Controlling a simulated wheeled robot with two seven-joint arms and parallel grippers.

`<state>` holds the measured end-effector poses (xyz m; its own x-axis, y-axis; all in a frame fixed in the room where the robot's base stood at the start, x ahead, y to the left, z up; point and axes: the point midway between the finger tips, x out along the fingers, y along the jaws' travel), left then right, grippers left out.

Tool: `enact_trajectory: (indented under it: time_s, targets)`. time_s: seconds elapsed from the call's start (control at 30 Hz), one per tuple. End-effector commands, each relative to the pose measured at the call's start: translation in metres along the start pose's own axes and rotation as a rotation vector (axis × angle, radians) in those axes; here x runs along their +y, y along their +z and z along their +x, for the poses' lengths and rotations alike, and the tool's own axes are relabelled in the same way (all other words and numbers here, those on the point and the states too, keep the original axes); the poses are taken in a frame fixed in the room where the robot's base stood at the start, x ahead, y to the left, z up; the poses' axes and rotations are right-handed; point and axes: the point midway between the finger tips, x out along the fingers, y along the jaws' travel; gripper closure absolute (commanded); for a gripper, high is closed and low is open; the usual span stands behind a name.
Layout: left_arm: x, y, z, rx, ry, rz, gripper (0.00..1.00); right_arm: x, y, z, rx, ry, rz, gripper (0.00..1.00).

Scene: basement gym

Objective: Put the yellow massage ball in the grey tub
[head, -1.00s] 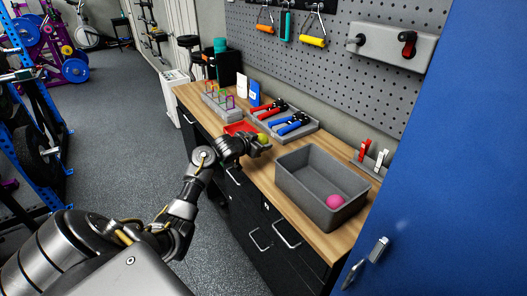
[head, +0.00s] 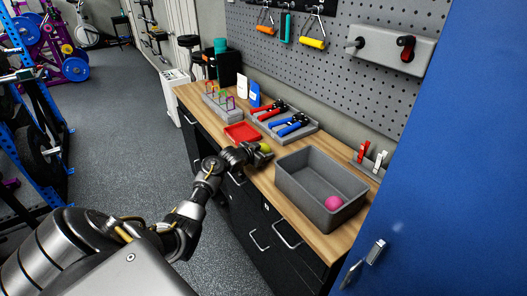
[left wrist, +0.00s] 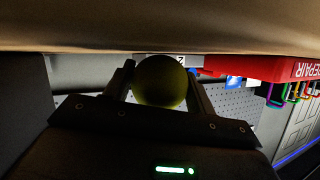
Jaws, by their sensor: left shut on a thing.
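The yellow massage ball (head: 265,148) is held in my left gripper (head: 262,153), over the wooden counter just left of the grey tub. In the left wrist view the yellow ball (left wrist: 160,81) sits between the two fingers, which touch it on both sides. The grey tub (head: 297,187) stands on the counter to the right of the gripper, open at the top. A pink ball (head: 334,203) lies inside it at its near right corner. My right gripper is not in view.
A red tray (head: 241,133) lies behind the gripper. A grey tray (head: 313,127) with red and blue hand grips is at the wall side. A rack with coloured clips (head: 219,105) stands farther left. Red and white clips (head: 363,151) stand beyond the tub. A blue door (head: 470,160) is at right.

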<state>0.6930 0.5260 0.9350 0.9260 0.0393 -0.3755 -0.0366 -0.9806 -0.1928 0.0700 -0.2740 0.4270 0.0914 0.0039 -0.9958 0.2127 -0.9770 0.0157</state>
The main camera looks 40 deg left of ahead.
Motion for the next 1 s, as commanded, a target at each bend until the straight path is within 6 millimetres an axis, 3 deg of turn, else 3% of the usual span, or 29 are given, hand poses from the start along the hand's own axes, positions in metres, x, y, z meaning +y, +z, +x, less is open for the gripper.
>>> enact_trajectory:
  time_s: [0.07,0.1,0.27,0.67,1.0]
  targets:
    - [0.0,0.003,0.001,0.0,0.0,0.0,0.71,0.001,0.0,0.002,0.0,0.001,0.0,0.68]
    - [0.001,0.004,0.001,-0.001,0.0,0.0,0.43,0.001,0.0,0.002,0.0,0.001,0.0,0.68]
    - [0.0,0.003,0.001,-0.001,0.0,0.0,0.23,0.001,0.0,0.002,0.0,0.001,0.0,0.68]
    - [0.001,0.005,0.003,0.002,-0.001,-0.001,0.23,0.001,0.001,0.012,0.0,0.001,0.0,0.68]
    - [-0.001,0.005,-0.055,0.0,-0.001,0.005,0.23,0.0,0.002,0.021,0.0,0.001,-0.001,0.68]
